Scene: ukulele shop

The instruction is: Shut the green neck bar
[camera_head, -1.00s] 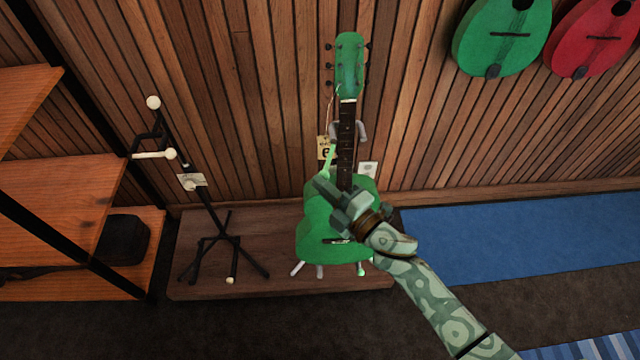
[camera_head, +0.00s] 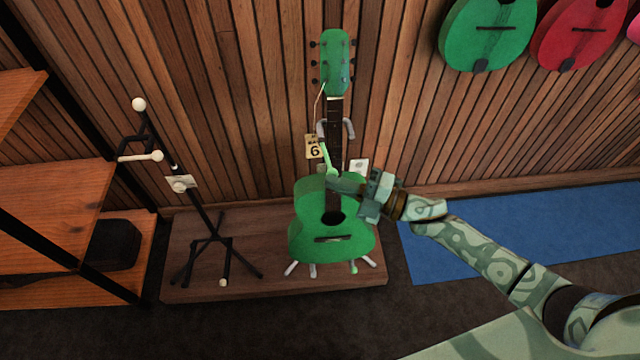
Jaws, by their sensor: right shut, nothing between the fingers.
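The green ukulele-like instrument (camera_head: 318,222) stands upright on a stand on the low wooden platform. The light green neck bar (camera_head: 327,158) juts up at a slant, left of the dark neck, and does not lie across it. Its lower end meets or overlaps my right gripper's fingertips in the picture; I cannot tell whether they touch. My right gripper (camera_head: 336,184) comes from the right, in front of the neck and upper body, shut and empty. It hides part of the neck's lower end. My left gripper is out of view.
A tag marked 6 (camera_head: 314,148) hangs left of the neck. An empty black stand (camera_head: 207,212) is on the left of the platform (camera_head: 275,288), beside wooden shelves (camera_head: 60,205). A blue mat (camera_head: 510,228) lies right. Green and red instruments hang on the wall.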

